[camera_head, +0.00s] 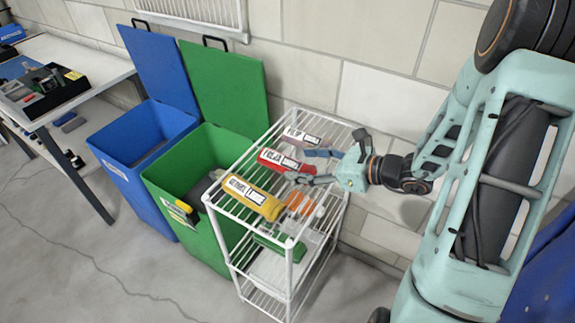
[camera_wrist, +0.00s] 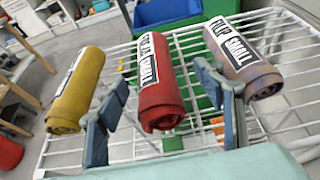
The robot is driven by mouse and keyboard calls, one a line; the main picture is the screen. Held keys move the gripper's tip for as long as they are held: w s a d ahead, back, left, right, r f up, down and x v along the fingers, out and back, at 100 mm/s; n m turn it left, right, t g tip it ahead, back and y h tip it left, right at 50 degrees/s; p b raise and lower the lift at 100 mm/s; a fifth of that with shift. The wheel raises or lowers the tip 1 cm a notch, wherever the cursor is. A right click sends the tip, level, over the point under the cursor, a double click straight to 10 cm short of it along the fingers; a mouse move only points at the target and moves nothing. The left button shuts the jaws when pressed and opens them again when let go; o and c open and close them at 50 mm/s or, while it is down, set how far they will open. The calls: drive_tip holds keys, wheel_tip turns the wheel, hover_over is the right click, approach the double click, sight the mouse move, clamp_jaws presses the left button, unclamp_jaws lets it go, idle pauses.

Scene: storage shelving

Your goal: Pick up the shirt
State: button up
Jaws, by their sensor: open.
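Three rolled shirts with white labels lie side by side on the top of a white wire shelf (camera_head: 292,240). The red shirt (camera_head: 283,160) is in the middle, the yellow shirt (camera_head: 252,195) is nearer the front, and the pale purple shirt (camera_head: 301,137) is at the back. My gripper (camera_head: 302,167) is open and empty, reaching in from the right. In the wrist view the red shirt (camera_wrist: 160,85) shows between the two spread fingers, the yellow shirt (camera_wrist: 77,90) left of them and the purple shirt (camera_wrist: 243,60) on the right. Contact with the red shirt cannot be told.
Orange and green items (camera_head: 298,204) show on the lower shelf levels. An open green bin (camera_head: 175,180) and an open blue bin (camera_head: 130,150) stand left of the shelf. A table (camera_head: 55,55) with a black tray is at the far left. The wall is close behind.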

sight(287, 163)
drive_tip(key=x, duration=0.5)
drive_tip(key=shift+s+a, duration=0.15)
drive_tip(key=shift+c, duration=0.6)
drive_tip(key=shift+r, duration=0.1)
drive_tip(key=c, duration=1.2)
drive_tip(key=shift+c, duration=0.2)
drive_tip(key=shift+r, duration=0.1)
